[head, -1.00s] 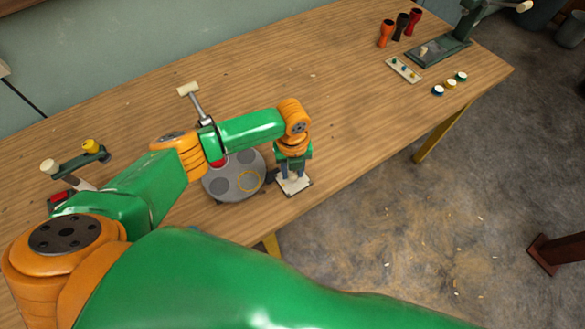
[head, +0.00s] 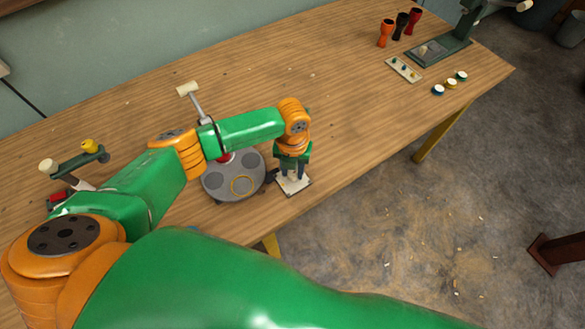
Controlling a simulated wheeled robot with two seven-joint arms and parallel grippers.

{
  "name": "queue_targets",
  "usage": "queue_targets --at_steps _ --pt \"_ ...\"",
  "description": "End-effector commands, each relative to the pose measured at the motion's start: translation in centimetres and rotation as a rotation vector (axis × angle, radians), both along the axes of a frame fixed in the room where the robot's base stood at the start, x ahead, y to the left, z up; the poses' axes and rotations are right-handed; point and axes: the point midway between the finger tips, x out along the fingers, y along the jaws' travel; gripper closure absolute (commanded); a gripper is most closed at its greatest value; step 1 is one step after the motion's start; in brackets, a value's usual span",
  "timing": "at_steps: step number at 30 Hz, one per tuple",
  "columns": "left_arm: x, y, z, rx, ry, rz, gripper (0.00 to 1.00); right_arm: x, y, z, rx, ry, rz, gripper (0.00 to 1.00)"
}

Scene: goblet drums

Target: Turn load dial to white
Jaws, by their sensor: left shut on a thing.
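My left gripper (head: 292,175) points down over a small pale plate (head: 301,187) at the table's front edge. Its jaws are shut on a small part there, apparently the load dial, which the fingers mostly hide. I cannot read the dial's pointer or any white mark. A round grey turntable (head: 221,190) lies just left of the plate, with darker round spots and one yellow ring. My right gripper is not in view.
A hammer-like lever with a pale head (head: 187,89) stands behind my forearm. A green bracket with knobs (head: 80,160) is at left. Drums (head: 386,33), a button strip (head: 403,69) and coloured discs (head: 450,83) sit far right. The middle table is clear.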

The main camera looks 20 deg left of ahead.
Motion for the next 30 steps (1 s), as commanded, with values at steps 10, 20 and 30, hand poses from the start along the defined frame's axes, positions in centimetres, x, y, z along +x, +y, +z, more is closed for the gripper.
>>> queue_targets --at_steps 10,20,30 --pt "-0.1 0.0 -0.1 0.001 0.004 -0.001 0.36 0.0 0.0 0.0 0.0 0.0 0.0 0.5" --pt "0.0 0.0 0.3 0.0 0.001 0.0 0.33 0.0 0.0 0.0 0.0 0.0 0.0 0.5" --pt "0.0 0.0 6.5 -0.001 0.0 -0.001 0.33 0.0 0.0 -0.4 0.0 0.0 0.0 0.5"
